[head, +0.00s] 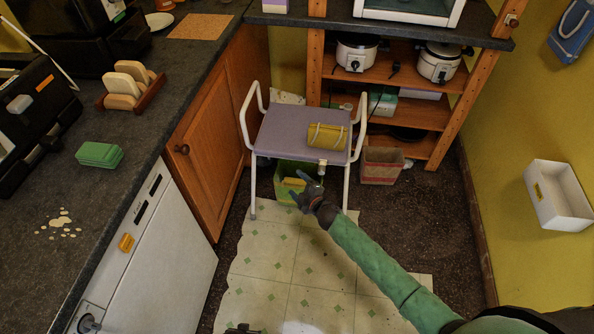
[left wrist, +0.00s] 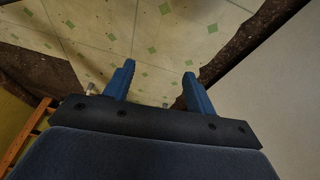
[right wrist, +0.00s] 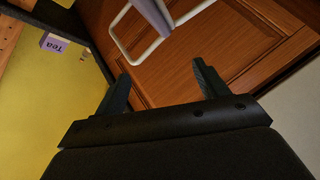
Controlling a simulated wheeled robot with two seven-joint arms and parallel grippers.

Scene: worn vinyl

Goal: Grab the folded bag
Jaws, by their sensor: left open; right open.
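A folded yellow bag (head: 327,136) with light handles lies on the purple seat of a white-framed stool (head: 283,128), toward its right side. My right gripper (head: 303,183) is in front of the stool, below and left of the bag in the picture, and apart from it. In the right wrist view it is open and empty (right wrist: 160,76), with the stool's white frame (right wrist: 118,32) beyond the fingers. My left gripper (left wrist: 158,68) is open and empty over the patterned floor in the left wrist view. The bag shows in neither wrist view.
A green bin (head: 284,170) stands under the stool, and a red-and-beige bin (head: 381,165) stands to its right. Wooden shelves (head: 410,108) with white cookers are behind. A cabinet (head: 215,130) and dishwasher (head: 160,270) bound the left. Patterned vinyl (head: 265,262) in front is mostly clear.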

